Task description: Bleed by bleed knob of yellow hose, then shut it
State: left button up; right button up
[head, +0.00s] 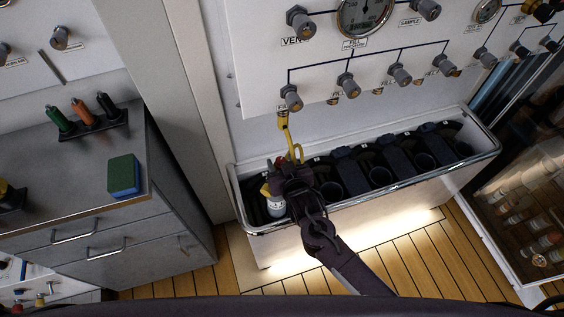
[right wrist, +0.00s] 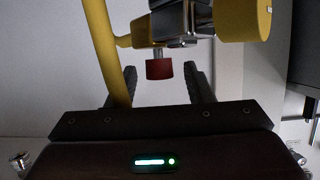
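The yellow hose (head: 286,135) hangs from below the leftmost lower knob of the white panel (head: 262,60). Its lower end is at a bottle (head: 276,207) in the left end of the trough, partly hidden by my right gripper. The red bleed knob (right wrist: 159,69) sits under the metal fitting (right wrist: 178,20) at the hose end. My right gripper (right wrist: 162,88) is open, its two fingers apart. In the right wrist view the red knob appears between the fingertips, with no visible contact. The hose passes close to the left finger. My left gripper is not in view.
The metal-rimmed trough (head: 390,181) has several black holders. A grey cabinet (head: 75,180) at left carries a blue-green sponge (head: 124,175) and a black rack with green, orange and black-handled tools (head: 82,112). A glass-fronted cabinet (head: 530,200) stands at right. Wooden floor lies below.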

jog(key=shift+s, duration=0.1)
jog(key=v, duration=0.7)
jog(key=shift+s+b, duration=0.25)
jog(key=shift+b, duration=0.05)
jog(key=shift+d+r, duration=0.2)
